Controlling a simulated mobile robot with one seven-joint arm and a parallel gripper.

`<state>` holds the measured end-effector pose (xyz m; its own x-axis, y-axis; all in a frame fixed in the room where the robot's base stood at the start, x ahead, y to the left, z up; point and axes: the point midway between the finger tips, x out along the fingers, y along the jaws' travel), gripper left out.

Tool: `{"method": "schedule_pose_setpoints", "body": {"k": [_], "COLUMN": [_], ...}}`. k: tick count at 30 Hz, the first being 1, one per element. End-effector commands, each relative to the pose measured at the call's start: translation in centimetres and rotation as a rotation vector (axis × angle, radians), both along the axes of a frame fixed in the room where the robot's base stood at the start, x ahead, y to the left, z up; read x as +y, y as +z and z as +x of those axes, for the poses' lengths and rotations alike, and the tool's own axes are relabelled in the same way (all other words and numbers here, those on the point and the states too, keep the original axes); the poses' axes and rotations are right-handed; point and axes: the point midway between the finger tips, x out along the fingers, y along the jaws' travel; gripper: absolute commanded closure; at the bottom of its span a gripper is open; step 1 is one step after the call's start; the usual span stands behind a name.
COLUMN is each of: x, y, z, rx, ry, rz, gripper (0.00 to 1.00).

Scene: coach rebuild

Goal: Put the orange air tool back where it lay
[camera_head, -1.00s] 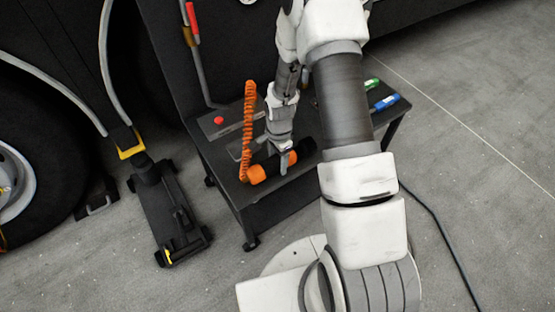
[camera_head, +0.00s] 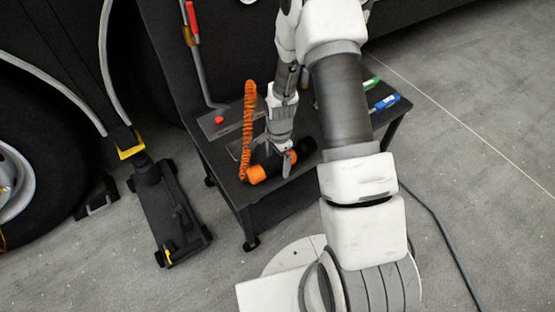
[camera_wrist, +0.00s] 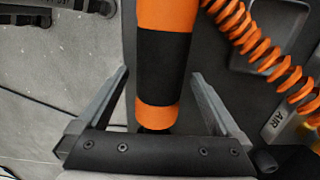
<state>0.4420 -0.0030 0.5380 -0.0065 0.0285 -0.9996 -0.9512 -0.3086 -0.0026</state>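The orange air tool (camera_head: 257,174), orange with a black band, lies on the dark top of a low cart (camera_head: 229,188), near its front edge. Its orange coiled hose (camera_head: 248,120) rises from its left end. My gripper (camera_head: 273,169) is down at the tool. In the wrist view, the tool (camera_wrist: 163,65) lies between the two fingers of my gripper (camera_wrist: 160,78), with a gap on each side. The gripper is open and holds nothing. My fingers hide part of the tool in the head view, so I cannot tell whether it sits in a recess.
A plate with a red button (camera_head: 218,120) is at the cart's left. Green-handled (camera_head: 371,83) and blue-handled (camera_head: 386,102) tools lie at its right. A black floor jack (camera_head: 168,215) stands left of the cart, near a large wheel (camera_head: 20,180). "AIR" lettering (camera_wrist: 272,125) shows beside the hose.

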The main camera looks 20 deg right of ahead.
Motion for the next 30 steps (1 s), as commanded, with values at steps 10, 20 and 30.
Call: {"method": "schedule_pose_setpoints", "body": {"k": [10,20,30], "x": [-0.1,-0.3,-0.4], "y": [1.7,9.6,16.2], "z": [0.0,0.1,0.2], "rx": [0.001,-0.002,-0.001], "ry": [-0.001,-0.001,0.001], "rz": [0.0,0.0,-0.001], "gripper": [0.0,0.0,0.0]}}
